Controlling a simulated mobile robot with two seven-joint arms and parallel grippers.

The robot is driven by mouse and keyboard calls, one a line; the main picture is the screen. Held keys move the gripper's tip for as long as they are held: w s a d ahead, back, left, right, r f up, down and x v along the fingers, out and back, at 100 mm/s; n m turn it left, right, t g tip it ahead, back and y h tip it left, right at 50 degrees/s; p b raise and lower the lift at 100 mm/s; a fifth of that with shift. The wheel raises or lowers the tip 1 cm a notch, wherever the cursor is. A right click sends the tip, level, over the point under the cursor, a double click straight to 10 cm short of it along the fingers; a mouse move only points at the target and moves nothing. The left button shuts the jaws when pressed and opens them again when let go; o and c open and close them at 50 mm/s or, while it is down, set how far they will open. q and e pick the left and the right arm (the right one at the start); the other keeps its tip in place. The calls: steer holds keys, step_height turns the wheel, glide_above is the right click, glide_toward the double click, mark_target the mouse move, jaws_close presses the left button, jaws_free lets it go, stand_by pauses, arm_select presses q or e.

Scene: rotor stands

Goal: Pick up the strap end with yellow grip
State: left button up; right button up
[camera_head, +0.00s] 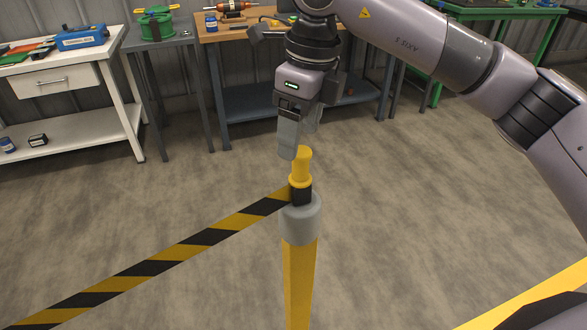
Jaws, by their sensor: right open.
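The strap end has a yellow grip (302,163) that stands upright on top of a post (299,275) with a grey cap (301,222) and a yellow shaft. A black collar sits under the grip, and the black-and-yellow striped strap (165,263) runs from it down to the lower left. My right gripper (300,140) points down at the top of the grip. It is open, with one finger in front and the other partly hidden behind. I cannot tell whether the fingers touch the grip. My left gripper is not in view.
A white table (125,62) with a drawer, a grey table (158,42), a wooden-topped bench (222,36) and a green table (483,13) line the back wall. A yellow floor stripe (520,303) lies at the lower right. The grey floor around the post is clear.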

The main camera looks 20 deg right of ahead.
mark_target(301, 155)
steer(key=shift+w+f, duration=0.2)
steer(key=shift+f, duration=0.4)
steer(key=f, duration=0.6)
steer(key=shift+s+p, duration=0.2)
steer(key=shift+p, duration=0.2)
steer(key=c, duration=1)
